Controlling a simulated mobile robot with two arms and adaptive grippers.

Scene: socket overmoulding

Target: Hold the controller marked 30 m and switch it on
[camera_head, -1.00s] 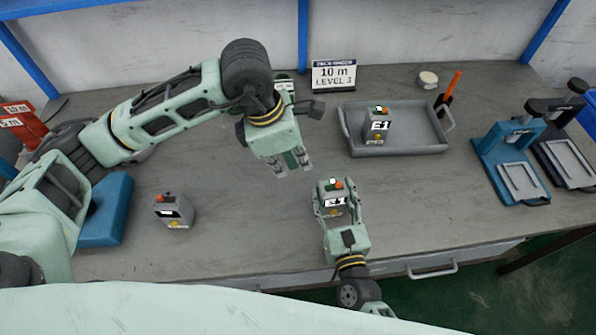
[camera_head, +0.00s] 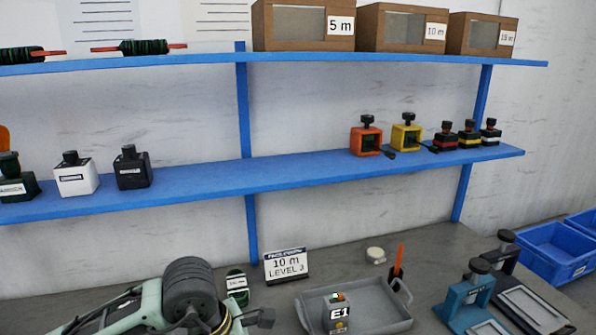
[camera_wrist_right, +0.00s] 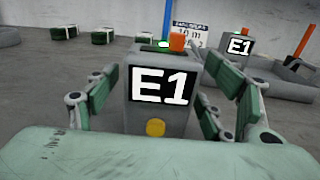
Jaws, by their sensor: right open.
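A grey controller (camera_wrist_right: 159,110) stands upright between the fingers of my right gripper (camera_wrist_right: 160,95) in the right wrist view. Its display reads E1. It has a lit green lamp and an orange button on top and a yellow button low on its front. The right fingers are open on both sides of it. A second controller (camera_head: 337,314) stands in the grey tray and also reads E1; it shows behind in the wrist view (camera_wrist_right: 237,46). No 30 m marking is readable on either controller.
A sign (camera_head: 287,265) reading 10 m LEVEL 3 stands behind the tray (camera_head: 385,322). An orange-handled tool (camera_head: 398,262) and blue press (camera_head: 468,298) are at right. Blue shelves (camera_head: 240,183) above hold bottles, small moulds and boxes marked 5 m and 10 m.

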